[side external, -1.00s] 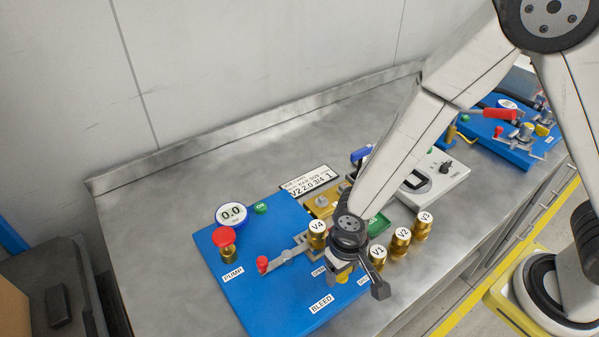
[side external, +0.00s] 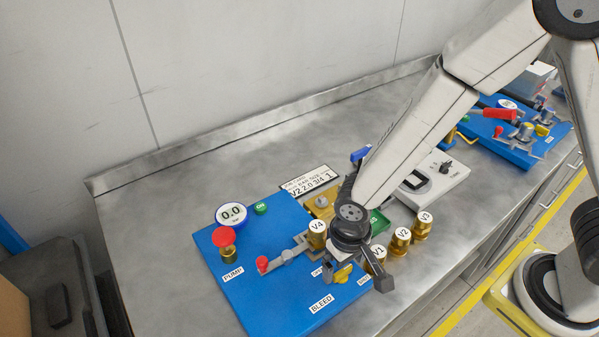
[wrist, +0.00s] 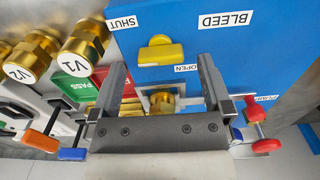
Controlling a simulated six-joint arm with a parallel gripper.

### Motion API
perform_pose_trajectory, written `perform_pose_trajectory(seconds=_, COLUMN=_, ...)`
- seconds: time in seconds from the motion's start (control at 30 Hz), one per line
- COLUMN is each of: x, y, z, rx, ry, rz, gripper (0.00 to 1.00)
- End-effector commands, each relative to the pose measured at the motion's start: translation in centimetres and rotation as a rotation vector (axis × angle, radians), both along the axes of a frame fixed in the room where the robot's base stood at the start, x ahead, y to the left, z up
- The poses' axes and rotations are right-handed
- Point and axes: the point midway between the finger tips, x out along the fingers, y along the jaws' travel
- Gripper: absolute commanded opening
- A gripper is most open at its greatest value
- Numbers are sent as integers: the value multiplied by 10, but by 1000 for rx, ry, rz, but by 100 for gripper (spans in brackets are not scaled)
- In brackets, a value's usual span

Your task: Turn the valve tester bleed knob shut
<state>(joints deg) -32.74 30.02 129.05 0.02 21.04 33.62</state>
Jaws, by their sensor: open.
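The yellow bleed knob (side external: 343,273) sits on the blue valve tester panel (side external: 250,280), above the BLEED label (side external: 321,303). In the wrist view the knob (wrist: 160,54) is a bar lying across the picture, with the SHUT label (wrist: 122,22) to its upper left and the OPEN label (wrist: 187,68) to its lower right. My gripper (wrist: 162,63) is open and empty, its fingers spread to either side of the knob in that view. In the side view my gripper (side external: 358,268) hangs close over the knob. I cannot tell its exact height.
Brass valve V4 (side external: 317,233) stands on a fixture beside my wrist. Brass valves V1 (side external: 376,259), V2 (side external: 401,241) and V3 (side external: 422,224) stand close on the right. A red PUMP knob (side external: 223,237) and a red-tipped lever (side external: 263,264) rise at left. Bare bench lies left of the panel.

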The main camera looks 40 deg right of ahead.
Motion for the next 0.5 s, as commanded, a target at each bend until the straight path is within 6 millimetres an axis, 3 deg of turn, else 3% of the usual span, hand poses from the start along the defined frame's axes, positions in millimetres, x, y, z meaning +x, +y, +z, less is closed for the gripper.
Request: perform_pose_trajectory(seconds=0.5, x=0, y=0, z=48, rx=0, ry=0, rz=-1, gripper=100)
